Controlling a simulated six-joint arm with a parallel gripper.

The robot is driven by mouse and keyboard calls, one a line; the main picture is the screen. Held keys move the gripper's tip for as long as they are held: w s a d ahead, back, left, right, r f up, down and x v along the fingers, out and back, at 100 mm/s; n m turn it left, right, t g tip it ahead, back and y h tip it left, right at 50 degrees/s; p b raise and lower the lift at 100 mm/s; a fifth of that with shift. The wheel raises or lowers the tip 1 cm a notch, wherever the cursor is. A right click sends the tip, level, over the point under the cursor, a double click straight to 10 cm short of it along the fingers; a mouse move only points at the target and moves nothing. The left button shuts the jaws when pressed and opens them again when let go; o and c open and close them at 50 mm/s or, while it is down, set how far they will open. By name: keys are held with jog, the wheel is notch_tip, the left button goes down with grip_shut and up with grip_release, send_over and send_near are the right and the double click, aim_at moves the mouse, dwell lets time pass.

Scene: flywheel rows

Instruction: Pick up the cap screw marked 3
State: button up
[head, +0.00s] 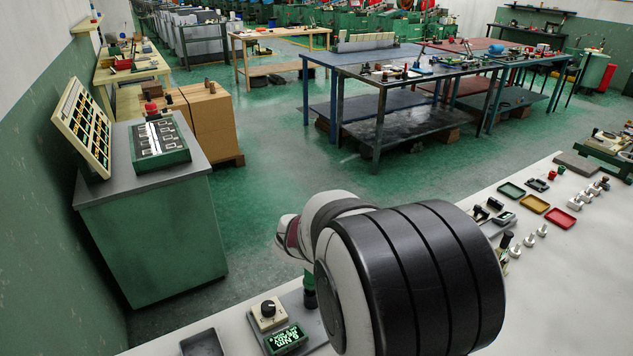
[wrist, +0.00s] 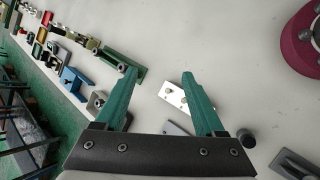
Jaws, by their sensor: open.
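My gripper (wrist: 158,76) shows in the wrist view, its two green fingers apart and nothing held between them, above the white bench. In the head view my own arm hides it. Several small silvery pieces that look like cap screws (head: 530,240) stand on the bench at the right of the head view, beyond my arm. More pale pieces (head: 585,197) stand farther up the same bench. No number 3 is readable on any of them, so I cannot tell which is the cap screw marked 3.
Green (head: 511,191), yellow (head: 535,204) and red (head: 560,218) trays lie on the white bench (head: 590,285). A pale plate (wrist: 172,95) lies near the right finger in the wrist view, with a black cylinder (wrist: 246,138) and a magenta round part (wrist: 300,40) farther right.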

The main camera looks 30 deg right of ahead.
jog(key=w+d+f+n+h, duration=0.35)
jog(key=d+f+n, duration=0.2)
jog(key=d, duration=0.35)
jog(key=w+d+f+n+h, duration=0.2)
jog(key=w+d+f+n, duration=0.3)
jog(key=d, duration=0.3)
jog(key=shift+n+t+h, duration=0.25)
jog(key=shift+n+t, duration=0.05)
jog(key=shift+n, duration=0.15)
jog(key=x, duration=1)
jog(key=r+x, duration=0.1)
jog(key=x, duration=0.4)
jog(key=shift+s+d+f, duration=0.1)
jog(key=shift+s+d, duration=0.3)
jog(key=shift+d, duration=0.05)
grip_shut()
